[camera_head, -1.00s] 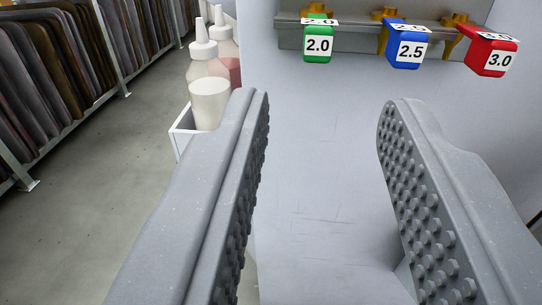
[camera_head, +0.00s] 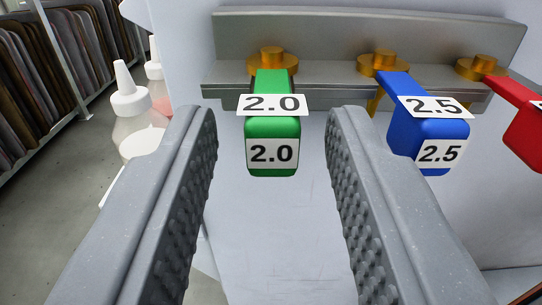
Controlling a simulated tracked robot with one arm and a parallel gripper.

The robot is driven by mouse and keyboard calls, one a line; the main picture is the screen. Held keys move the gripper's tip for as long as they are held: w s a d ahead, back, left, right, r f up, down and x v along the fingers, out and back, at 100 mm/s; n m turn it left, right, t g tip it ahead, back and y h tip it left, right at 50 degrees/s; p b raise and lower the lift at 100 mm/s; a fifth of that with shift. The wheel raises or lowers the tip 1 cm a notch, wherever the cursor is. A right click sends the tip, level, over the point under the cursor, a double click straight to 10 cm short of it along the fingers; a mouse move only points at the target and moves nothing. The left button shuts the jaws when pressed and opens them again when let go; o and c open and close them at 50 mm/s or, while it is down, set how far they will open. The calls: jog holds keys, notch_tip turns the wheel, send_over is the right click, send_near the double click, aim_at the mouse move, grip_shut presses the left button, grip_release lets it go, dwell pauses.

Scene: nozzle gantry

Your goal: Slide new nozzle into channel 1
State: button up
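A green nozzle block labelled 2.0 (camera_head: 272,130) hangs from the grey rail at the upper middle, with a brass fitting behind it. My gripper (camera_head: 270,120) is open, its two studded fingers on either side of the green block with gaps on both sides. A blue block labelled 2.5 (camera_head: 400,125) hangs to the right, just beyond the right finger. A red block (camera_head: 525,125) is cut off at the right edge, its label mostly out of view. Which one is the new nozzle, and which slot is channel 1, I cannot tell.
The grey rail (camera_head: 330,35) with brass fittings (camera_head: 383,62) runs across a pale panel (camera_head: 280,235). White-capped bottles (camera_head: 130,95) stand at left, partly behind the left finger. Hanging garments or sheets (camera_head: 30,70) line a rack at far left.

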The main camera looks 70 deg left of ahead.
grip_shut()
jog(key=shift+r+p, duration=0.25)
jog(key=shift+p, duration=0.25)
dwell(0.3)
jog(key=shift+d, duration=0.15)
dwell(0.3)
jog(key=p+v, duration=0.2)
jog(key=v, duration=0.4)
dwell(1.3)
